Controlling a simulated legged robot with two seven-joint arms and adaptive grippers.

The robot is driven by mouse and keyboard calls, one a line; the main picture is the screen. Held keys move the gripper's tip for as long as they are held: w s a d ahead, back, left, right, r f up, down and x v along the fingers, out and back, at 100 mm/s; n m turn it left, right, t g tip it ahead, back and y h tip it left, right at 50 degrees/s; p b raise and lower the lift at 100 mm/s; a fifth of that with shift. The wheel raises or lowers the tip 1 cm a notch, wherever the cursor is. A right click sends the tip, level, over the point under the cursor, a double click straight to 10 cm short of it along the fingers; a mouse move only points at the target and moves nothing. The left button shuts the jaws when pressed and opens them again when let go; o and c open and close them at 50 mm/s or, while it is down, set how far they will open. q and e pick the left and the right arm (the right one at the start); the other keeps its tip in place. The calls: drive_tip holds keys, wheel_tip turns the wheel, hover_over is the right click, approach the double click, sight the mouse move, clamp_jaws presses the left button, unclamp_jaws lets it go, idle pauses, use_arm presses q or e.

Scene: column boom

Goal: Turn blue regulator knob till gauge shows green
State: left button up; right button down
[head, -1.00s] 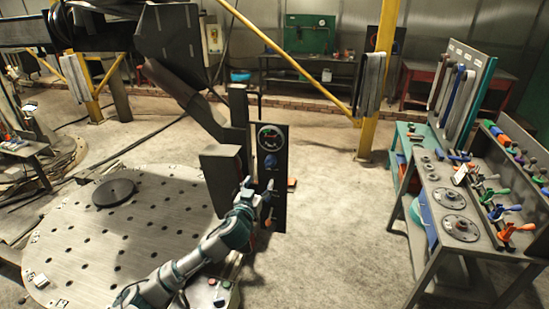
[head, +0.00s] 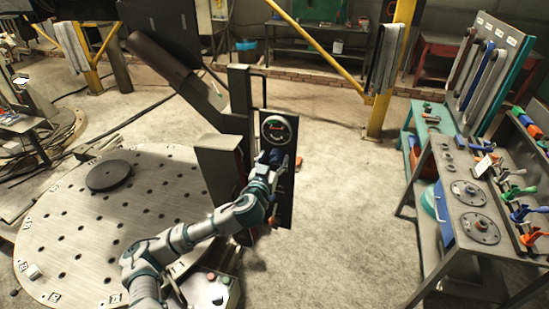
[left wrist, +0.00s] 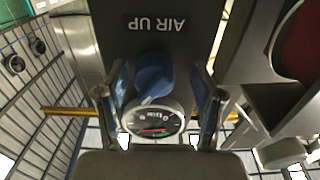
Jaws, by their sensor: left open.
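The blue regulator knob (head: 268,156) sits on a dark upright panel, just below a round gauge (head: 278,129). My left gripper (head: 272,167) is at the knob and partly covers it in the head view. In the left wrist view the blue knob (left wrist: 153,76) lies between the two spread fingers of my open left gripper (left wrist: 158,70), with a gap on each side. My right gripper is not in view.
The panel carries an AIR UP label (left wrist: 170,23), upside down in the left wrist view. A round perforated table (head: 120,225) stands left of the panel. A workbench (head: 450,180) with tools and flanges is at the right. The floor between is clear.

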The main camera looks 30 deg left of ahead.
use_arm(q)
drive_tip(key=shift+a, duration=0.15)
drive_tip(key=shift+c, duration=1.1)
drive_tip(key=c, duration=0.4)
drive_tip(key=shift+w+d, duration=0.1)
drive_tip(key=shift+d, duration=0.15)
drive_tip(key=c, duration=0.4)
drive_tip(key=shift+d, duration=0.2)
drive_tip(key=shift+c, duration=0.5)
drive_tip(key=shift+r, duration=0.1)
drive_tip(key=shift+a, duration=0.1)
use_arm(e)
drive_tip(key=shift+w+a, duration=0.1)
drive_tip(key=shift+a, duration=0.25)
use_arm(q)
drive_tip(key=shift+m, duration=0.4)
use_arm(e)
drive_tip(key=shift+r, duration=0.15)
